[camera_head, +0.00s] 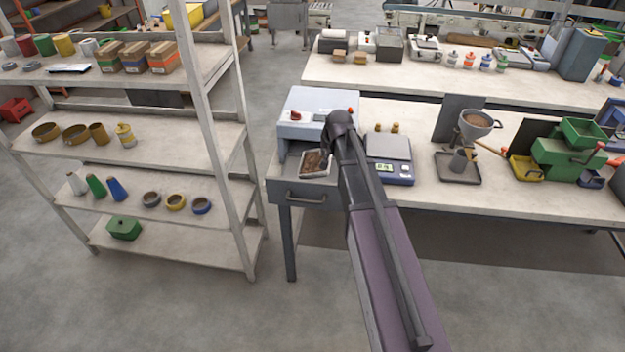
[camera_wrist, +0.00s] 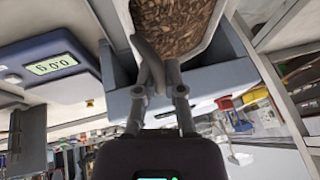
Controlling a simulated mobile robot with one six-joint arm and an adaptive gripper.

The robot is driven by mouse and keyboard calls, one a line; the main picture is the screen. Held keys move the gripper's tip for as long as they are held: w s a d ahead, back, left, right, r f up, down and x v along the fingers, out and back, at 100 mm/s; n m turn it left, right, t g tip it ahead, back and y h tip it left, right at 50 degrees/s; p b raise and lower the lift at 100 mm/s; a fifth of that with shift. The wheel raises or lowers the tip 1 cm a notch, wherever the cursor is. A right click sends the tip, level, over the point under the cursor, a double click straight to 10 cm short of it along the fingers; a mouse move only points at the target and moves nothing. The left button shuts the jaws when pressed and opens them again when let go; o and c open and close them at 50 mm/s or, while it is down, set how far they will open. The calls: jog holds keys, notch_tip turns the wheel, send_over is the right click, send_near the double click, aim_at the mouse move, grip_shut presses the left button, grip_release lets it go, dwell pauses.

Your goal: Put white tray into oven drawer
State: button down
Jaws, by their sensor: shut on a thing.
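The white tray (camera_head: 329,171) holds brown pellets and also shows at the top of the wrist view (camera_wrist: 206,42). My gripper (camera_wrist: 152,58) is shut on the tray's near rim. In the head view my gripper (camera_head: 329,150) is partly hidden by my arm. The oven (camera_head: 312,101) is a pale blue-grey box on the bench. The oven drawer (camera_head: 302,196), grey with a dark handle, is pulled out at its front. The tray is over the drawer opening; I cannot tell whether it touches the drawer floor.
A scale (camera_head: 388,147) with a green display stands just right of my arm and also shows in the wrist view (camera_wrist: 48,68). A white shelf rack (camera_head: 205,85) stands at left. A funnel stand (camera_head: 460,165) and green machine (camera_head: 570,150) are farther right. The floor in front is clear.

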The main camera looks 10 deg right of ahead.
aim_at(314, 159)
jog(key=shift+f, duration=0.1)
jog(key=shift+f+t+y+b, duration=0.15)
jog(key=shift+t+y+b, duration=0.15)
jog(key=shift+y+b, duration=0.6)
jog(key=shift+r+m+t+y, duration=0.3)
jog(key=shift+m+y, duration=0.1)
jog(key=shift+y, duration=0.4)
jog(key=shift+f+b, duration=0.2)
jog(key=shift+b, duration=0.2)
notch_tip(314, 159, down, 6)
jog(key=b, duration=0.6)
jog(key=shift+f+b, duration=1.85)
